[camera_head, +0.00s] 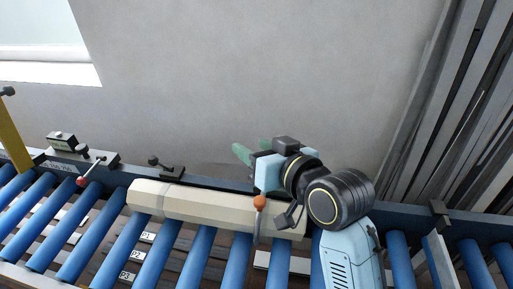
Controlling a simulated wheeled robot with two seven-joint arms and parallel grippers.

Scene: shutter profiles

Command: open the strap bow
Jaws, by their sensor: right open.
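A cream profile bundle (205,208) lies along the blue rollers, with a thin band line near its left end. A lever with an orange knob (260,202) stands upright in front of the bundle's right part. I cannot tell which part is the strap bow. My right gripper (253,150) is open, with greenish fingers pointing left and away, above and behind the bundle near the rear rail. Nothing shows between its fingers. My left gripper is not in view.
Blue rollers (100,248) run across the front, with labels P1, P2 and P3 between them. A red-knobbed lever (82,181), a small dark clamp (166,168) and a yellow post (13,138) stand at the left. Grey upright profiles (462,110) lean at the right.

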